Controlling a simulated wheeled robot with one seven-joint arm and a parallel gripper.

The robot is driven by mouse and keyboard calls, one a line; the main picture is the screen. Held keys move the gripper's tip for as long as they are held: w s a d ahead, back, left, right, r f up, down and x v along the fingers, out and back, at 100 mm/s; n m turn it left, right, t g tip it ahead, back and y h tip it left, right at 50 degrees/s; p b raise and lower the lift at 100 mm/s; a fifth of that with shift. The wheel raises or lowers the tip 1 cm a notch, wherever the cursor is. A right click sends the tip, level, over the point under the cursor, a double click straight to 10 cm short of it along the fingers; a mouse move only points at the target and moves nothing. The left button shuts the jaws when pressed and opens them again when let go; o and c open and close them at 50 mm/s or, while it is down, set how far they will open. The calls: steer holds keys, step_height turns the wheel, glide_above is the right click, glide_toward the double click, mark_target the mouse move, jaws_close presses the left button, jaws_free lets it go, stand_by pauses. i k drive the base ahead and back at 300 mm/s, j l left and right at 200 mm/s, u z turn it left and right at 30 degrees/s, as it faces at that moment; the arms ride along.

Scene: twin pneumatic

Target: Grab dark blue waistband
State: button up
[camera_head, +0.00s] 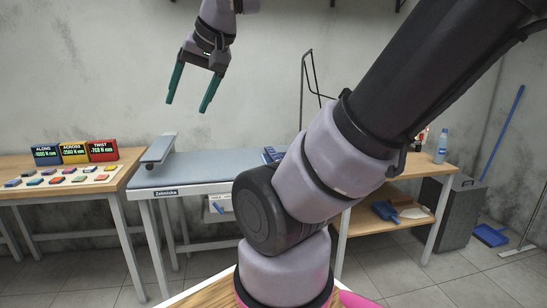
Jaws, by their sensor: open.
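My gripper (188,106) hangs at the upper left of the head view, with its two green fingers apart and nothing between them. It is in the air above the grey-blue padded bench (200,168). I cannot make out a dark blue waistband for certain. A small blue item (270,156) lies on the bench, partly hidden behind my arm; I cannot tell what it is. My arm covers the right part of the bench.
A wooden table (14,164) at left holds three lit display boxes (73,153) and several coloured pieces.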

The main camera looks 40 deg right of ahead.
mark_target(272, 155)
steer(key=z, duration=1.6)
steer(key=i+j+z, duration=0.25)
steer(key=j, duration=0.15)
steer(key=j+z, duration=0.2)
steer(key=j, duration=0.2)
steer(key=i+j+z, duration=0.25)
steer(key=j, duration=0.2)
steer(key=i+j, duration=0.1)
steer(key=j, duration=0.9)
steer(key=i+j+z, duration=0.15)
steer(key=j, duration=0.8)
